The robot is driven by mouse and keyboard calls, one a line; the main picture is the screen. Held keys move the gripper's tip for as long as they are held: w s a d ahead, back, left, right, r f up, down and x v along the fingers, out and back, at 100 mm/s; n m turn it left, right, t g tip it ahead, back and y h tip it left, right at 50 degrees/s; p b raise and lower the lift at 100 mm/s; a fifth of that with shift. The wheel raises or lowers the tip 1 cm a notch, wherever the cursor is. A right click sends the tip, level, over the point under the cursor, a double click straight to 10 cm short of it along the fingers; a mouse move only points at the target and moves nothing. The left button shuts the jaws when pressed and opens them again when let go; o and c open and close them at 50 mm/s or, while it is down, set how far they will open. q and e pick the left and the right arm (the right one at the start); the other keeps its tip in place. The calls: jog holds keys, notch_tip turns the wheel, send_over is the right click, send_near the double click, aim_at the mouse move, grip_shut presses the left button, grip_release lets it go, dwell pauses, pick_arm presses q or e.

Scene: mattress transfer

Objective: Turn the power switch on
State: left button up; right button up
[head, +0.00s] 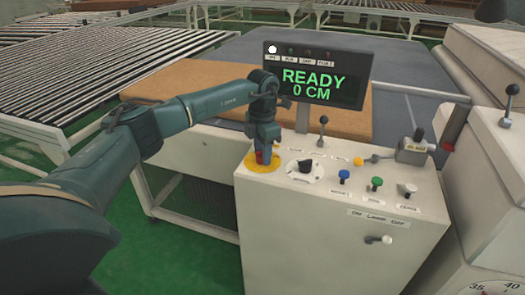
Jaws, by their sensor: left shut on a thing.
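The lever's knob points right. My left gripper (263,152) is over the box's top left corner, pointing down, shut on the red button (260,157) on a yellow disc (262,167). The fingers partly hide the button. My right gripper is out of view.
A black rotary knob (305,166), upright levers and blue, green and white buttons are on the box top. A display (316,77) reads "READY 0 CM" with one white lamp lit. A brown board (190,84) lies behind; roller conveyors (90,70) stand at left.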

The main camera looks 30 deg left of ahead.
pick_arm(q)
jog(key=shift+m, duration=0.4)
jog(key=o, duration=1)
notch_tip(320, 180, up, 13)
jog(key=shift+r+b, duration=0.15)
jog(key=shift+b, duration=0.4)
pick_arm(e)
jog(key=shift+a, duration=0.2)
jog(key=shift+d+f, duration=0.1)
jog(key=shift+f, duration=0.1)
